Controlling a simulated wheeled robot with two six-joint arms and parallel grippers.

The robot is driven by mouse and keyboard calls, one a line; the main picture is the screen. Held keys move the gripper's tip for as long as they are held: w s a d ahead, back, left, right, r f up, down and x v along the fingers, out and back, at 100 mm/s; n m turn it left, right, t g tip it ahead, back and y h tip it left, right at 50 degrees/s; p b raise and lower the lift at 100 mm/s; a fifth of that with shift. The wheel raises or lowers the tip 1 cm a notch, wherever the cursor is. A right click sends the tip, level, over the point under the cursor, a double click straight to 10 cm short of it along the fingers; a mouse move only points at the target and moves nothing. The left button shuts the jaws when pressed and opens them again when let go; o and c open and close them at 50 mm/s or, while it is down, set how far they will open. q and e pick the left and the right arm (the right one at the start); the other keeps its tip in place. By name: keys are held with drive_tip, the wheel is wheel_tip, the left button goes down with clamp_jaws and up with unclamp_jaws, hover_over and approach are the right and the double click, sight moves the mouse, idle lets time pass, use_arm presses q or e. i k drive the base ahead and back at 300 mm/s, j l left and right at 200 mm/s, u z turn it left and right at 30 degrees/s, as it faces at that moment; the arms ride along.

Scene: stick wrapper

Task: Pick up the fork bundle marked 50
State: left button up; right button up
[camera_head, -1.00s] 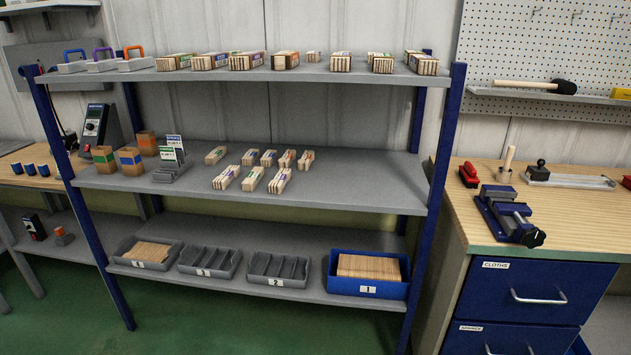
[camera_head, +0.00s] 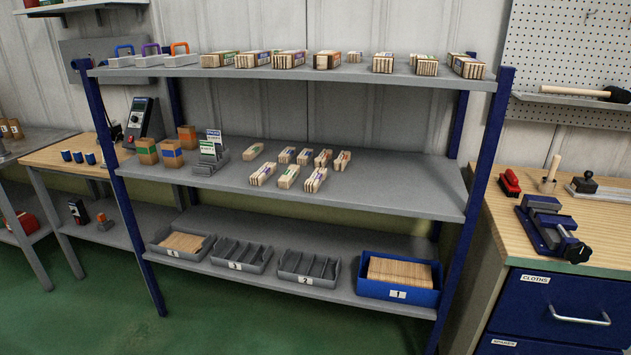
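Several wooden stick or fork bundles with coloured bands are on the shelf unit. On the middle shelf (camera_head: 390,187) several small bundles (camera_head: 288,176) lie in two rows, with one more bundle (camera_head: 253,151) set apart at their upper left. On the top shelf (camera_head: 215,71) larger bundles (camera_head: 290,60) lie in a line, with a group (camera_head: 467,67) at the right end. The band markings are too small to read, so I cannot tell which bundle is marked 50. Neither of my grippers is in view.
A card holder (camera_head: 211,158) and brown boxes (camera_head: 170,153) stand left on the middle shelf. The bottom shelf holds grey trays (camera_head: 241,254) and a blue bin (camera_head: 398,280) of sticks. A workbench with a vise (camera_head: 550,228) stands right. Green floor (camera_head: 230,325) is clear in front.

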sight(313, 183)
drive_tip(key=i+l, duration=0.3)
drive_tip(key=i, duration=0.15)
drive_tip(key=i+l+u, duration=0.1)
drive_tip(key=i+l, duration=0.2)
drive_tip(key=i, duration=0.1)
